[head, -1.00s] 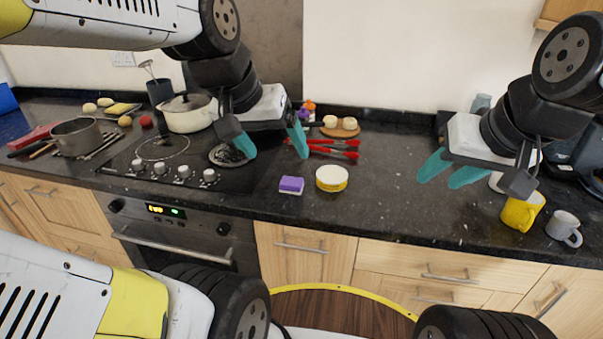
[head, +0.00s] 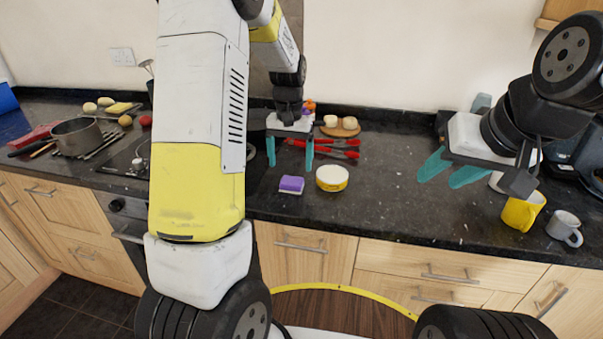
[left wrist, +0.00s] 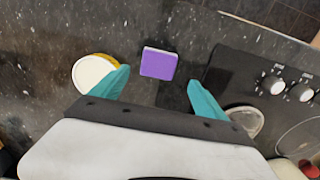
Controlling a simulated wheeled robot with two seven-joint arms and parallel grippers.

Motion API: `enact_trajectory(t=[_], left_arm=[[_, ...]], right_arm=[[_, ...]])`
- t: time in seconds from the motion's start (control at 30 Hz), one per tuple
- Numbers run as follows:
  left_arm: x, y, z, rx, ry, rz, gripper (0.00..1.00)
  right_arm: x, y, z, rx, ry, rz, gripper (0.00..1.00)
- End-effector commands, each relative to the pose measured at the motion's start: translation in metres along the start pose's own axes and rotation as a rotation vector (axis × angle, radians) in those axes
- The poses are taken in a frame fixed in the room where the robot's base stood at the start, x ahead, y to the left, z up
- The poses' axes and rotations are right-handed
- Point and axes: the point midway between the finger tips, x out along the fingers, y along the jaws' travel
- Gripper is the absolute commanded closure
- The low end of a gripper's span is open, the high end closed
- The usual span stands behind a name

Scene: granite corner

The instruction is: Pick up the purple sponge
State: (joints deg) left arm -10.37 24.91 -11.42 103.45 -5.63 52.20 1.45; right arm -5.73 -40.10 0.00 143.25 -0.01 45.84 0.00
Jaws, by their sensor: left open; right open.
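The purple sponge (head: 291,185) with a white layer lies on the dark counter near its front edge, left of a round yellow-and-white tub. In the left wrist view the sponge (left wrist: 158,64) lies ahead of and between my fingertips. My left gripper (head: 290,157) is open and empty behind the sponge, its teal fingers pointing down. Its fingers also show in the left wrist view (left wrist: 160,88). My right gripper (head: 451,175) is open and empty over the right part of the counter, well away from the sponge.
The tub (head: 332,178) stands close to the sponge's right; in the wrist view it is beside one finger. Red tongs (head: 335,149) and a round board (head: 341,130) lie behind. A yellow mug (head: 522,211) and a grey mug (head: 565,228) stand at right. The middle counter is clear.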

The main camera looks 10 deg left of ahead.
Motion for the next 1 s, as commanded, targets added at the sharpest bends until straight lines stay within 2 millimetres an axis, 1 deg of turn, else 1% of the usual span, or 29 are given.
enact_trajectory(t=[0.03, 0.17, 0.3, 0.43, 0.57, 0.77, 0.8, 0.87, 1.0], left_arm=[[0.007, 0.000, 0.001, 0.000, -0.004, 0.000, 0.15], [0.021, 0.001, 0.002, 0.000, -0.003, 0.000, 0.15], [0.043, 0.003, 0.005, 0.000, -0.004, 0.000, 0.15], [0.060, 0.004, 0.005, -0.001, -0.004, 0.001, 0.15], [0.066, 0.004, 0.005, -0.001, -0.001, 0.001, 0.15], [0.066, 0.004, 0.004, -0.001, 0.000, 0.001, 0.15], [0.066, 0.004, 0.004, -0.001, 0.000, 0.001, 0.23], [0.066, 0.004, 0.004, 0.000, 0.000, 0.001, 0.35], [0.066, 0.004, 0.004, 0.000, 0.000, 0.001, 0.63]], right_arm=[[0.000, 0.000, 0.000, 0.000, 0.000, 0.000, 0.59], [0.000, 0.000, 0.000, 0.000, 0.000, 0.000, 0.59], [0.000, 0.000, 0.000, 0.000, 0.000, 0.000, 0.59], [0.000, 0.000, 0.000, 0.000, 0.000, 0.000, 0.59], [0.000, 0.000, 0.000, 0.000, 0.000, 0.000, 0.59], [0.000, 0.000, 0.000, 0.000, 0.000, 0.000, 0.59], [0.000, 0.000, 0.000, 0.000, 0.000, 0.000, 0.59], [0.000, 0.000, 0.000, 0.000, 0.000, 0.000, 0.59], [0.000, 0.000, 0.000, 0.000, 0.000, 0.000, 0.59]])
